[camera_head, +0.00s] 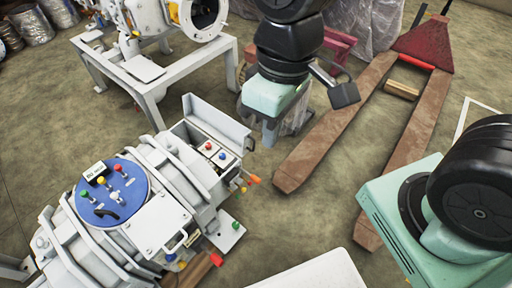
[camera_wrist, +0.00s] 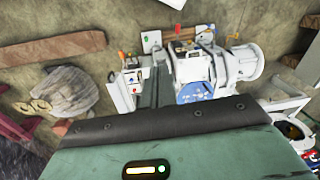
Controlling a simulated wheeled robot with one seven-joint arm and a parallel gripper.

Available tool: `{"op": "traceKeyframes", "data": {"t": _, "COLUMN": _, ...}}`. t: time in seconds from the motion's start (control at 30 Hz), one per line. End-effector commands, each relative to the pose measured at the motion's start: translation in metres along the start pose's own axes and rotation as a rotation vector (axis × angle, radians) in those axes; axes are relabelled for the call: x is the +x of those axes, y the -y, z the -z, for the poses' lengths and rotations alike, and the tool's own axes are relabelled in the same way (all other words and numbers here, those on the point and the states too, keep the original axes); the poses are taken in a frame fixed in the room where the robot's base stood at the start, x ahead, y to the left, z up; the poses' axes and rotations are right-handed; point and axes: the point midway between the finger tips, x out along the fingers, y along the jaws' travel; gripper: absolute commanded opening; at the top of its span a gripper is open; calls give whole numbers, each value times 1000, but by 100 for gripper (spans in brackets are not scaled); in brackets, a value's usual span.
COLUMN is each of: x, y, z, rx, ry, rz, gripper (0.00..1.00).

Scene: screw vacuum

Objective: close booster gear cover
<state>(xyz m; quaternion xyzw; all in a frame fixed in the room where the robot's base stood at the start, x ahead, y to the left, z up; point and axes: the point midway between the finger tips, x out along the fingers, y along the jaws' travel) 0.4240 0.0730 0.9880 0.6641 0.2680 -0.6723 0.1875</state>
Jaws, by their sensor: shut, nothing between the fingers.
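The booster machine (camera_head: 125,215) stands at the lower left in the head view, a pale grey body with a round blue panel (camera_head: 112,190). At its upper right end, a box (camera_head: 208,150) with red and blue knobs inside is open on top. A pale plate that looks like the gear cover (camera_head: 214,118) stands raised along the box's far side. The machine also shows in the wrist view (camera_wrist: 192,65), with the open box at its left end. My gripper (camera_head: 268,142) is right of the raised plate, apart from it, shut and empty.
A white-framed machine (camera_head: 150,72) stands at the upper left. A rusty pallet jack (camera_head: 340,125) lies on the floor to the right, near my arm. Wrapped bundles (camera_head: 372,25) stand at the back. Bare floor (camera_head: 285,225) lies right of the booster.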

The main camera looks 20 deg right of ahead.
Motion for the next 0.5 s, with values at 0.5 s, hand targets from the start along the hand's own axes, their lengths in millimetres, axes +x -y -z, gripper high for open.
{"op": "traceKeyframes", "data": {"t": 0.5, "x": 204, "y": -179, "z": 126, "rx": 84, "ry": -165, "rz": 284, "gripper": 0}}
